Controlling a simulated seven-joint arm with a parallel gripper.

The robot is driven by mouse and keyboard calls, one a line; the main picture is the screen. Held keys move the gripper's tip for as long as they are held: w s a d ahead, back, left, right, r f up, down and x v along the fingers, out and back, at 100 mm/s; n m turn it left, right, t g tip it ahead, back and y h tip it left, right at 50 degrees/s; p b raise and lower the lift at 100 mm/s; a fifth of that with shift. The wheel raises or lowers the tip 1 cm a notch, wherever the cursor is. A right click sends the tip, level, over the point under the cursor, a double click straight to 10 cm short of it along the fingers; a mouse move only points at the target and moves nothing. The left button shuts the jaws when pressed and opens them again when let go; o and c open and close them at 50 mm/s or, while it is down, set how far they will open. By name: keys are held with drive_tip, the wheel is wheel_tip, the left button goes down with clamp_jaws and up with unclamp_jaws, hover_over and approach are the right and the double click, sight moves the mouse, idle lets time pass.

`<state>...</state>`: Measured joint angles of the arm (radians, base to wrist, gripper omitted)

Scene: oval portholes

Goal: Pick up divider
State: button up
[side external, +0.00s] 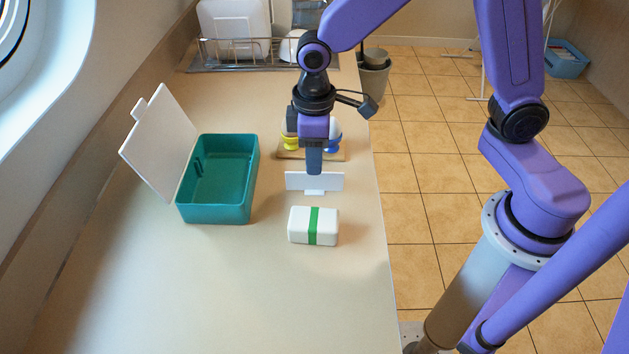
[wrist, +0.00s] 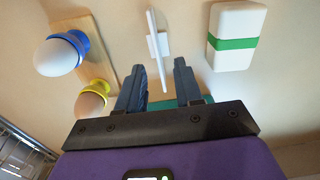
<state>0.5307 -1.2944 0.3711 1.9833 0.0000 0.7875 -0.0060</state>
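The divider (side external: 315,181) is a thin white panel standing upright on a small foot on the counter. In the wrist view the divider (wrist: 154,30) shows as a narrow white strip, with one end in the gap between my fingers. My gripper (side external: 314,170) points down at the divider's top edge. In the wrist view my gripper (wrist: 160,78) is open, with its dark fingers apart and not closed on anything. I cannot tell how far the fingertips reach down past the panel's top edge.
An open teal box (side external: 216,180) with a raised white lid (side external: 160,142) stands to the left. A white block with a green band (side external: 300,226) lies in front. Behind is a wooden board (side external: 286,154) with eggs in yellow and blue cups. A dish rack (side external: 245,62) stands farther back. The front counter is clear.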

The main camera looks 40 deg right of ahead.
sight(314, 189)
drive_tip(key=shift+d+f, duration=0.1)
drive_tip(key=shift+f, duration=2.8)
drive_tip(key=shift+f, duration=0.2)
clamp_jaws()
